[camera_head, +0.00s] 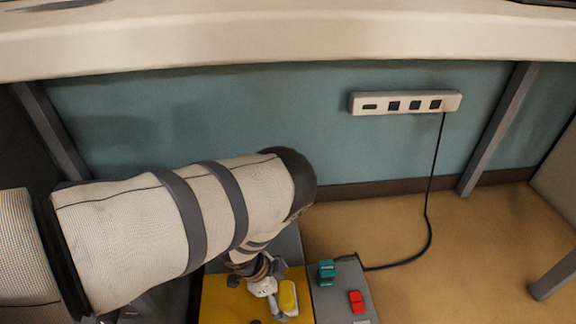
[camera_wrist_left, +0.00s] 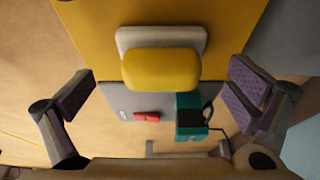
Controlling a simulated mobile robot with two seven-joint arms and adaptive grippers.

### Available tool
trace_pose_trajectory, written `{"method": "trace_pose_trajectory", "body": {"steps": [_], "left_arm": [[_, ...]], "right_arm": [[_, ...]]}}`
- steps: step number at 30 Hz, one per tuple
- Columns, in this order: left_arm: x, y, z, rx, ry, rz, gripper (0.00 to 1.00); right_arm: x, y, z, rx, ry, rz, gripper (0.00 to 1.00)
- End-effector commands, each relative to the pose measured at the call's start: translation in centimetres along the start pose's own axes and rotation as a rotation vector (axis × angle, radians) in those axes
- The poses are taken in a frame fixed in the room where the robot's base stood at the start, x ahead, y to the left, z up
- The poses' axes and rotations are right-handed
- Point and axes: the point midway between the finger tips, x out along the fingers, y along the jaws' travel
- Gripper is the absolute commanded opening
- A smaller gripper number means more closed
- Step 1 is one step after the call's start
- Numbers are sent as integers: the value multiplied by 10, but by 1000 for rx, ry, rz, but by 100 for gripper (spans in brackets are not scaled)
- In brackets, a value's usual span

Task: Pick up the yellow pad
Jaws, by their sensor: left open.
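The yellow pad (camera_wrist_left: 161,69) is a rounded block on a pale grey base, against a yellow panel in the left wrist view. In the head view the pad (camera_head: 288,294) shows on the same yellow panel, just right of my left gripper (camera_head: 266,284). In the left wrist view my left gripper (camera_wrist_left: 163,78) is open, with one dark-padded finger to each side of the pad and a clear gap on both sides. Nothing is held. My arm hides part of the panel in the head view. My right gripper is not in view.
Beside the yellow panel (camera_head: 215,299), a grey surface carries a teal block (camera_head: 326,272) and a red switch (camera_head: 357,301). A black cable (camera_head: 428,215) runs to a white socket strip (camera_head: 405,102) on the blue wall. A pale tabletop edge (camera_head: 290,40) hangs above.

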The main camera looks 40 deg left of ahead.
Motion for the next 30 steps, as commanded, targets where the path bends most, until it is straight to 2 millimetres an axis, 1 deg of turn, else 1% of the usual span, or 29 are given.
{"method": "trace_pose_trajectory", "body": {"steps": [1,3,5,10,11,12,14,15,17,26,29,30], "left_arm": [[18,0,4,1,-5,5,98],[30,1,4,0,-5,5,98],[33,0,2,1,-3,3,98],[30,-1,0,0,-1,1,98],[30,-1,0,0,-1,1,92],[30,-1,0,0,-1,1,82],[30,-1,0,0,-1,1,69],[30,-1,1,0,-1,1,60],[30,-1,1,0,-1,1,48],[29,0,0,0,-2,1,47],[21,1,-3,0,0,0,47],[15,2,-5,-1,1,-1,47]], "right_arm": [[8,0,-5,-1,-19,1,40],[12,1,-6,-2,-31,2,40],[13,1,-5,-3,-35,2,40],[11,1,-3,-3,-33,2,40],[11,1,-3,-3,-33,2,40],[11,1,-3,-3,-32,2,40],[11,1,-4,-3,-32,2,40],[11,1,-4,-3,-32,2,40],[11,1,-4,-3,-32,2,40],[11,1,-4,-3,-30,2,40],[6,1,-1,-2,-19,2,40],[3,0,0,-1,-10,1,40]]}}
